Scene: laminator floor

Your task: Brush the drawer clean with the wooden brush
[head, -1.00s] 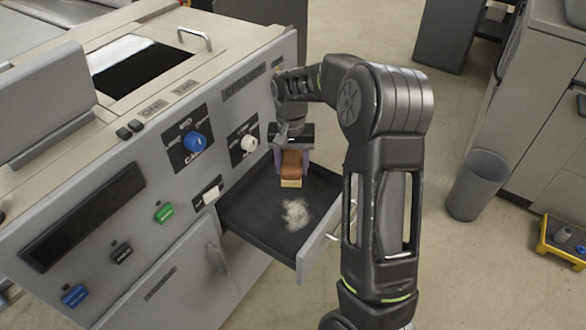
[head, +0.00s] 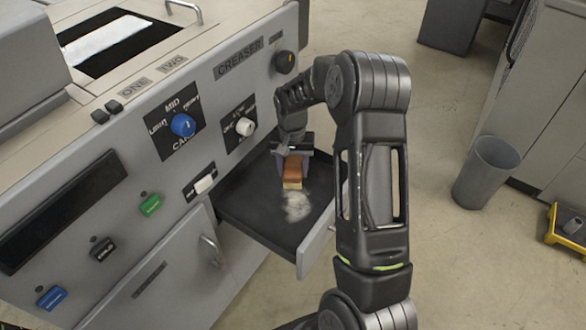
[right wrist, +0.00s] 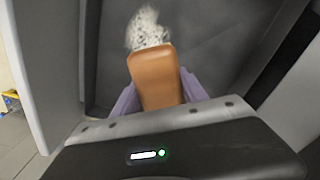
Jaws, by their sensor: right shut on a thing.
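The open drawer (head: 253,214) sticks out from the grey machine front, with a dark floor inside. A pale, fluffy patch of dust (head: 297,207) lies on the drawer floor; it also shows in the right wrist view (right wrist: 146,28). My right gripper (head: 292,172) is shut on the wooden brush (head: 294,168), with its pale bristles towards the drawer floor. In the right wrist view the brush's orange-brown back (right wrist: 155,76) sits between the purple fingers, right beside the dust. Whether the bristles touch the floor or dust I cannot tell. My left gripper is not in view.
A grey bin (head: 487,172) stands on the floor at the right, near a yellow tray (head: 566,231). Open floor lies between.

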